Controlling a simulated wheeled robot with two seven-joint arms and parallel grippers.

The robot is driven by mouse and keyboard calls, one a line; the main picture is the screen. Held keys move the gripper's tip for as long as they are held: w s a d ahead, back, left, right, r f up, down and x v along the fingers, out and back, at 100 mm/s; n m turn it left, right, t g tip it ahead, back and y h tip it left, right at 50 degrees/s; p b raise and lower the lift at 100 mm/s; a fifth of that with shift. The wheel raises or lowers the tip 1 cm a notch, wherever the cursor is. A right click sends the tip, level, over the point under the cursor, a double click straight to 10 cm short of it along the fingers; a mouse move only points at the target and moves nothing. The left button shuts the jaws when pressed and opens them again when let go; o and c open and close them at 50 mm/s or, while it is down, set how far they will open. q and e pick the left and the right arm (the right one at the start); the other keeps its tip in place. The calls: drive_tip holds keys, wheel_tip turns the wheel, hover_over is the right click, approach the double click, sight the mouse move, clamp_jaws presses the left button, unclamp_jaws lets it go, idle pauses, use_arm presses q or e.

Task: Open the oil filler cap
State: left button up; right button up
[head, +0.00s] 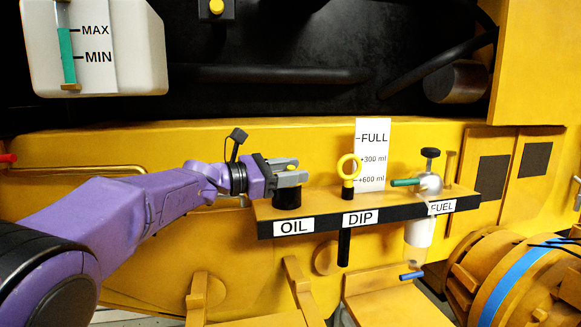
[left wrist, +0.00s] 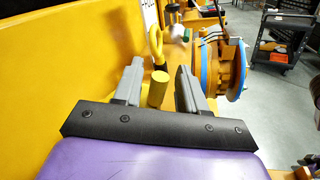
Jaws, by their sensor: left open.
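The oil filler cap (head: 287,199) is a black round piece on the shelf, behind the OIL label (head: 293,227). My left gripper (head: 294,173) is at the cap's top and hides part of it. A small yellow grip shows between its fingers. In the left wrist view, the grey fingers of my left gripper (left wrist: 157,78) stand apart, with a yellow upright post (left wrist: 158,90) in the gap between them. Whether either finger touches it I cannot tell. My right gripper is not in view.
The yellow dipstick ring (head: 349,167) stands right of the cap, before a white level card (head: 372,140). The fuel valve (head: 430,182) with a green handle is at the shelf's right. A white tank (head: 135,50) hangs upper left. A dark cart (left wrist: 284,38) stands far off.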

use_arm(q)
drive_tip(key=shift+s, duration=0.15)
drive_tip(key=shift+c, duration=0.3)
drive_tip(key=shift+w+f, duration=0.1)
drive_tip(key=shift+w, duration=0.1)
clamp_jaws()
drive_tip(key=shift+w+a+r+n+p, duration=0.1)
drive_tip(key=shift+w+r+n+p, duration=0.25)
drive_tip(key=shift+r+n+p, duration=0.35)
drive_tip(key=shift+w+a+r+n+g+y+p, duration=0.15)
drive_tip(key=shift+w+r+n+p, duration=0.1)
drive_tip(key=shift+r+n, duration=0.15)
drive_tip(key=shift+w+r+n+g+y+p, duration=0.15)
drive_tip(key=shift+r+n+p, duration=0.15)
drive_tip(key=shift+n, duration=0.2)
drive_tip(key=shift+w+a+r+n+p, duration=0.15)
drive_tip(key=shift+w+r+n+p, duration=0.4)
drive_tip(key=shift+n+p, duration=0.45)
drive_tip(key=shift+w+a+r+n+g+p, duration=0.2)
drive_tip(key=shift+w+r+n+g+p, duration=0.15)
drive_tip(key=shift+n+p, duration=0.4)
drive_tip(key=shift+w+f, duration=0.1)
drive_tip(key=shift+f, duration=0.05)
